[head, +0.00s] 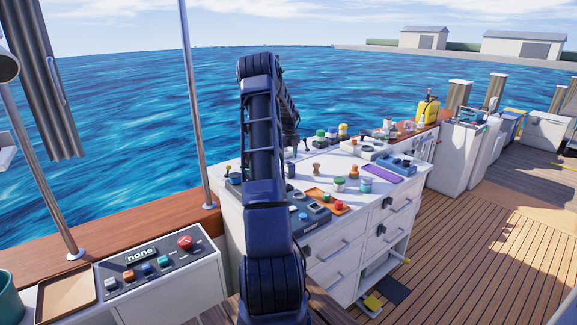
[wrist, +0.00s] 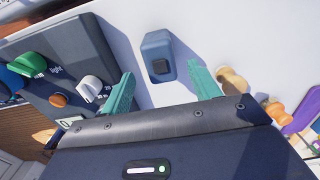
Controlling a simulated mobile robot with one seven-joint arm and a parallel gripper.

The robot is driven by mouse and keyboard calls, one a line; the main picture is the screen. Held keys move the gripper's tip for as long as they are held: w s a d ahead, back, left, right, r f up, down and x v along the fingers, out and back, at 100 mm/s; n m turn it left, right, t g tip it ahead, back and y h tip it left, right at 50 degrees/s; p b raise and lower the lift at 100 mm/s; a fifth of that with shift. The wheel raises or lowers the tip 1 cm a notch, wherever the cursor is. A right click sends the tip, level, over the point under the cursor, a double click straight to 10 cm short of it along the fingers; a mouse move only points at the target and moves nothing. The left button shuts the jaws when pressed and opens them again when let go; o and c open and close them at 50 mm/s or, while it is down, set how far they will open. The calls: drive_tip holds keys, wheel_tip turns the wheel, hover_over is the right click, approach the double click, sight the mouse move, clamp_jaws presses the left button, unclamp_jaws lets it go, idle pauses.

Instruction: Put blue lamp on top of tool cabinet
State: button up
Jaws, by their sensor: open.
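A small blue-grey block with a black square on it (wrist: 158,45) stands on a white surface in the wrist view. It may be the blue lamp, but I cannot tell for sure. My gripper (wrist: 160,74) is open, its two teal fingers on either side of the near end of this block, with nothing held.
A dark control panel with knobs (wrist: 60,60) is close to my left finger. Wooden knobs (wrist: 231,78) are close to the right one. An orange tray (head: 322,196), a purple mat (head: 379,172) and several jars share the cabinet top.

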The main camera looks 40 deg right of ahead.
sight(289, 163)
wheel_tip(289, 163, up, 4)
drive_tip(key=shift+f, duration=0.1)
drive_tip(key=shift+a+r, duration=0.2)
drive_tip(key=shift+r, duration=0.15)
drive_tip(key=s+a+r+n+t, duration=0.1)
drive_tip(key=s+a+r+n, duration=0.3)
drive_tip(key=a+r+n, duration=0.45)
drive_tip(key=s+a+r+n+t, duration=0.1)
drive_tip(key=s+a+r+n, duration=0.3)
drive_tip(key=a, duration=0.8)
drive_tip(key=s+a+r+n, duration=0.35)
drive_tip(key=a+r, duration=0.35)
drive_tip(key=a, duration=0.3)
drive_tip(key=s+a+n+t, duration=0.1)
drive_tip(key=s+a+n, duration=0.9)
drive_tip(key=s, duration=0.2)
drive_tip(key=s+a+f+n+t, duration=0.1)
drive_tip(key=s+a+n, duration=0.9)
drive_tip(key=s, duration=0.3)
drive_tip(key=shift+s+a+f+t, duration=0.25)
drive_tip(key=shift+s+a+t, duration=0.05)
drive_tip(key=shift+a, duration=0.3)
